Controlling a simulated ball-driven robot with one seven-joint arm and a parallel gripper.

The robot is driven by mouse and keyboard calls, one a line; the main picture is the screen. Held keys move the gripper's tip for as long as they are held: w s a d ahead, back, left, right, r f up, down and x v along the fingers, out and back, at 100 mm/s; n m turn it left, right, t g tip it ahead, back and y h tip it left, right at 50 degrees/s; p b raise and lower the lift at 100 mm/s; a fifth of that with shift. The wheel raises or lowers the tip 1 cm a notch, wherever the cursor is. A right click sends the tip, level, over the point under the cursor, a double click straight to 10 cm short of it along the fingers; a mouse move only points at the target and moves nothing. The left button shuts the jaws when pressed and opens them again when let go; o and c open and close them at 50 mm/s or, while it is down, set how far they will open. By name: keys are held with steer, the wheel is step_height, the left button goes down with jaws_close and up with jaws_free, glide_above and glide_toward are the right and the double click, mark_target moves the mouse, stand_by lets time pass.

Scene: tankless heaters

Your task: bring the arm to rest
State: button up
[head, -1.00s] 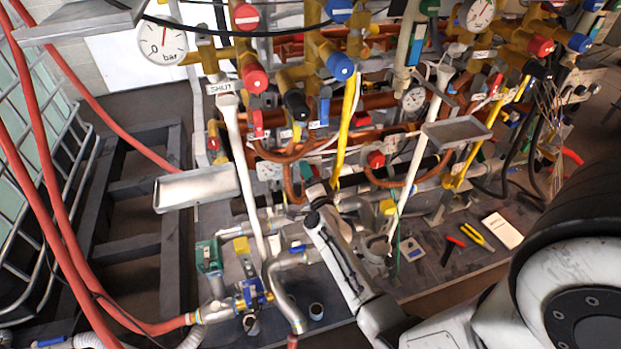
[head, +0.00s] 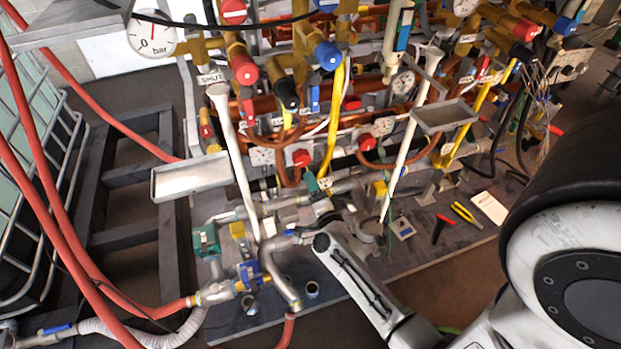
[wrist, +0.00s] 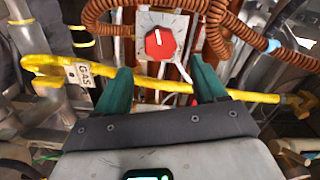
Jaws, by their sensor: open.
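My gripper (wrist: 163,92) shows in the wrist view with its two green fingers apart and nothing between them. A red knob (wrist: 160,43) on a grey plate and a yellow gas pipe (wrist: 225,93) with a GAS tag lie beyond the fingers; I cannot tell how far off they are. In the head view my arm reaches in from the lower right over the pipework. The fingers are hard to make out there among the pipes.
A pressure gauge (head: 152,37), coloured valves and two metal trays, one at left (head: 190,177) and one at right (head: 443,117), crowd the space. Red hoses (head: 48,190) run down the left. Red and yellow hand tools (head: 462,212) and a white pad (head: 489,207) lie on the bench.

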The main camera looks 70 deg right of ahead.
stand_by(0.6)
steer(key=w+a+n+t+y+p, duration=0.1)
steer(key=w+a+n+y, duration=0.3)
steer(key=a+n+y, duration=0.4)
steer(key=w+a+n+y, duration=0.3)
steer(key=a+n+y, duration=0.3)
steer(key=a, duration=0.5)
steer(key=s+a+n+g+y, duration=0.1)
steer(key=s+a+n+g, duration=0.4)
steer(key=a+n, duration=0.15)
steer(key=s+a+r+n+g, duration=0.1)
steer(key=s+r+n+g, duration=0.1)
steer(key=s, duration=0.4)
steer(key=s+r+n+g+h+p, duration=0.1)
steer(key=s+r+g, duration=0.1)
steer(key=s+g, duration=0.2)
steer(key=s, duration=0.3)
steer(key=shift+a+r+n+g+h, duration=0.25)
steer(key=shift+a+n+g+h, duration=0.05)
steer(key=shift+a+n+g, duration=0.1)
stand_by(2.1)
